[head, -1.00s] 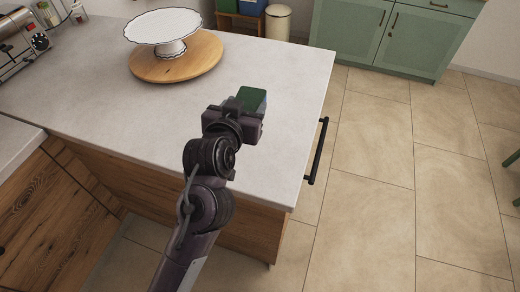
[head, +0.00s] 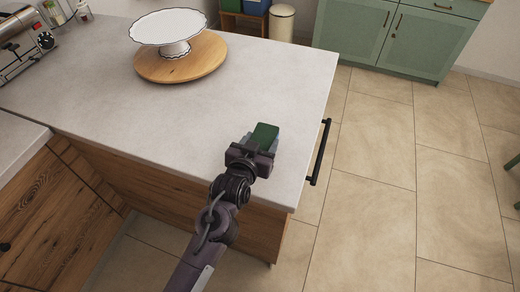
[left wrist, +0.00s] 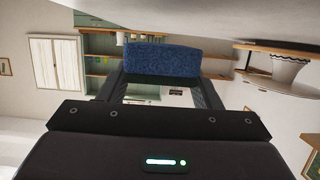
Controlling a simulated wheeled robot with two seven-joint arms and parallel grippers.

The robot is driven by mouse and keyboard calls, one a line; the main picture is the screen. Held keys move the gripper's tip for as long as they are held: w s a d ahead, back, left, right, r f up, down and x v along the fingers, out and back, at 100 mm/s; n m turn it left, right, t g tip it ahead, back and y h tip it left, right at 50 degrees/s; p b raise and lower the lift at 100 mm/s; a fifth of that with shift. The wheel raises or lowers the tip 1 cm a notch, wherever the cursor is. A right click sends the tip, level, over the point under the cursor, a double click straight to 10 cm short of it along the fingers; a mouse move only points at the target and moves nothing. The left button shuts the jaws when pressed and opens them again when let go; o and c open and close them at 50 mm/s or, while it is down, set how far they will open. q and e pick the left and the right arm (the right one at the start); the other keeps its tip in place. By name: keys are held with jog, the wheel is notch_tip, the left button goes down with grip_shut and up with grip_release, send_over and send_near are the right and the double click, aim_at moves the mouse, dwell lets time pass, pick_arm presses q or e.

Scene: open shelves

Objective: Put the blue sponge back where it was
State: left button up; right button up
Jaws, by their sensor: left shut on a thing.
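The blue sponge (left wrist: 162,58) shows blue and speckled in the left wrist view, between my fingertips. In the head view its upper face is dark green (head: 265,134). My left gripper (head: 258,143) is shut on the sponge near the front right corner of the grey counter (head: 200,125). I cannot tell whether the sponge touches the countertop or hangs just above it. The gripper's fingers (left wrist: 162,88) also show in the left wrist view. My right gripper is in neither view.
A white cake stand (head: 168,28) stands on a round wooden board (head: 205,60) at the back of the counter. A coffee machine (head: 25,42) is at the far left. A black handle (head: 319,152) juts from the counter's right side. The countertop's middle is clear.

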pick_arm(q)
notch_tip(320, 180, down, 4)
jog(key=shift+r, duration=0.1)
dwell(0.4)
jog(key=o, duration=0.9)
jog(key=b+v, duration=0.1)
jog(key=v, duration=1)
jog(key=shift+s, duration=0.1)
jog(key=shift+s+a+r, duration=0.1)
jog(key=shift+s+r, duration=0.05)
jog(key=shift+s, duration=0.25)
